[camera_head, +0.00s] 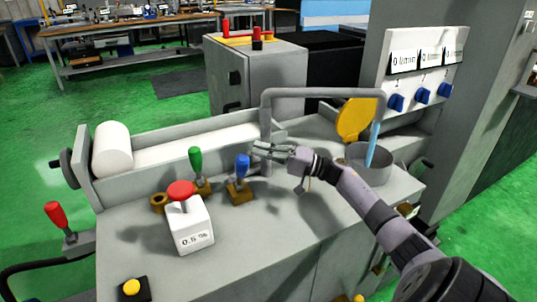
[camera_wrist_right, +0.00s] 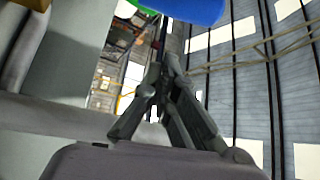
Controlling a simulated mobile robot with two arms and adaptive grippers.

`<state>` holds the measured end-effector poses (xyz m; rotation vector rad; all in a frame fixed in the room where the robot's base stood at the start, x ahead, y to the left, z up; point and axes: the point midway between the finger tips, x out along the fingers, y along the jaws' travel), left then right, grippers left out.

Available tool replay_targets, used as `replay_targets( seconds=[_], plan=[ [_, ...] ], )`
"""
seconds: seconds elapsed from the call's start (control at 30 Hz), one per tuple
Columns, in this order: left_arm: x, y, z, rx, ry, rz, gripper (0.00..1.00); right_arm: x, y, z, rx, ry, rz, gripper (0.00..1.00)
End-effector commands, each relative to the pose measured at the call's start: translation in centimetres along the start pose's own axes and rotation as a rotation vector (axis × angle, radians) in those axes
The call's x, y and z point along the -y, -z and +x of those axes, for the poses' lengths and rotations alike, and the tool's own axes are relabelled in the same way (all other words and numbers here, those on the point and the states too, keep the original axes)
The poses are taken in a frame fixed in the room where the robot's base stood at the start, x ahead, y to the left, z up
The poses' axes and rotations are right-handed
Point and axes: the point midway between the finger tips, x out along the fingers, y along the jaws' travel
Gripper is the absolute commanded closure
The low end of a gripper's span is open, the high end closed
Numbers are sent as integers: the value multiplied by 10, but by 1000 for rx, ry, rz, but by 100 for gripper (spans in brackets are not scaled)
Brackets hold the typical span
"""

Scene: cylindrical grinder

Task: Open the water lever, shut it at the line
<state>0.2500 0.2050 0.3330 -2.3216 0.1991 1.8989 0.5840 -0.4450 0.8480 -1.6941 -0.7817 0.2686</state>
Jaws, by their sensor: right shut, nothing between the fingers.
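The blue-handled lever (camera_head: 242,166) stands nearly upright on a brown base on the grey machine top. My right gripper (camera_head: 256,150) is just right of and behind the blue handle, its fingers pointing left. In the right wrist view its fingers (camera_wrist_right: 164,62) are shut and empty, and the blue handle (camera_wrist_right: 190,10) fills part of the top edge; I cannot tell whether they touch. A blue water stream (camera_head: 374,145) falls from the bent grey pipe (camera_head: 325,92) into a round grey container (camera_head: 377,174). The level and any line inside are hidden. My left gripper is out of view.
A green-handled lever (camera_head: 195,160) stands left of the blue one. A yellow disc (camera_head: 355,120) stands behind the container. Blue knobs (camera_head: 422,95) sit on the right panel. The front machine top is mostly clear.

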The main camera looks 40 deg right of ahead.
Motion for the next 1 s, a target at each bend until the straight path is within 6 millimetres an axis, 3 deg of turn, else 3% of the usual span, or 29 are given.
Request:
replay_targets(
  seconds=[0.3, 0.6, 1.0],
  plan=[
    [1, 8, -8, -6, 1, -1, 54, 1, 0, 56, -1, 4, -2, 100],
    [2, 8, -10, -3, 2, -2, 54, -1, -26, 33, 0, 0, 1, 100],
    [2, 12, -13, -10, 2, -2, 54, 0, -32, 28, 0, 0, 0, 100]
  ],
)
